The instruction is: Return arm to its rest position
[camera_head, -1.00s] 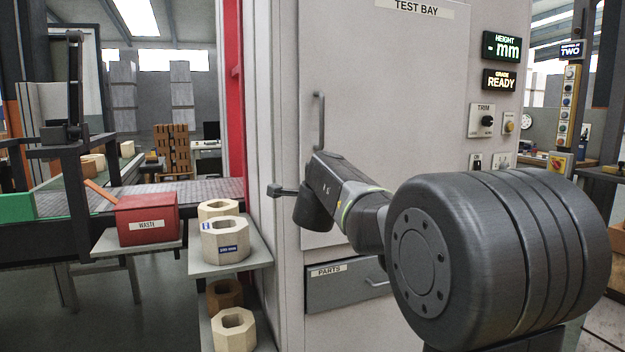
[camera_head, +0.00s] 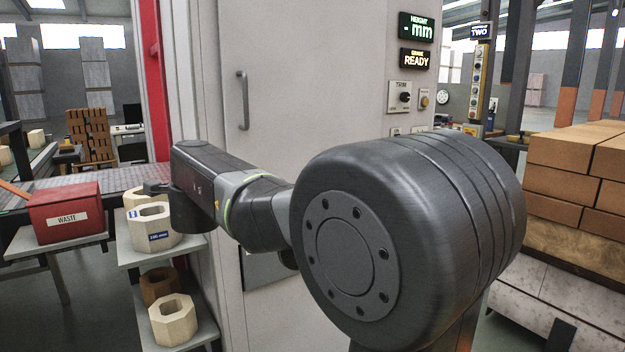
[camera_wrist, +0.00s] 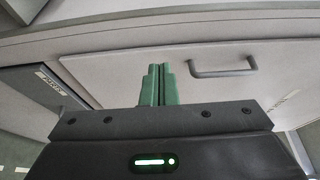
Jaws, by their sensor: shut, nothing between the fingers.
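My arm reaches across the head view from the large dark joint in the foreground to the left. I cannot tell the gap between the fingers and the door.
Pale hollow blocks (camera_head: 152,228) sit on a side shelf (camera_head: 140,255) near the wrist. A stack of orange bricks (camera_head: 570,170) stands at the right. Lit displays (camera_head: 416,58) are on the cabinet.

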